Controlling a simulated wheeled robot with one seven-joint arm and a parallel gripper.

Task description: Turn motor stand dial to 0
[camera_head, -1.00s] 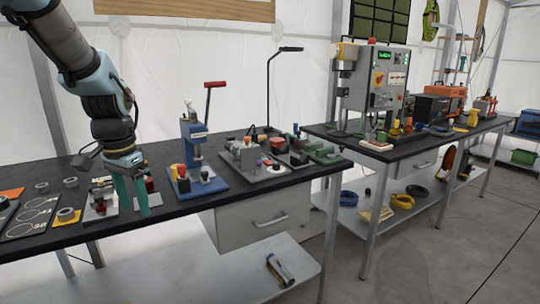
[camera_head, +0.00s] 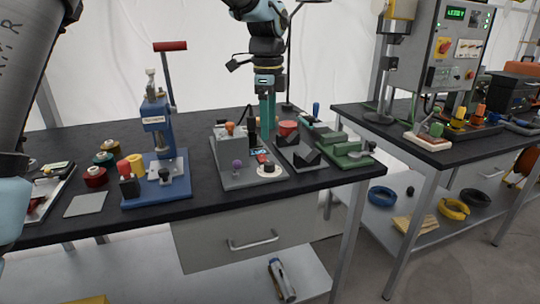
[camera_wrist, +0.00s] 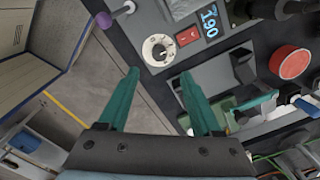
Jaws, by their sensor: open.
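The motor stand (camera_head: 232,178) is a grey plate with upright parts near the table's front edge. At its front right corner is a round white dial (camera_head: 268,170) with a dark centre. In the wrist view the dial (camera_wrist: 158,50) lies just beyond my fingertips, beside a red switch (camera_wrist: 187,38) and a blue display (camera_wrist: 209,20) that seems to read 190. The dial's pointer setting is too small to read surely. My gripper (camera_wrist: 159,73) has its green fingers apart with nothing between them. In the head view my gripper (camera_head: 267,112) points down behind the stand.
A purple knob (camera_head: 236,165) stands on the plate left of the dial. A blue press (camera_head: 157,150) is to the left; dark V-shaped blocks (camera_head: 300,153), a green fixture (camera_head: 348,152) and a red round part (camera_head: 288,128) are to the right. Open floor lies beyond the table edge.

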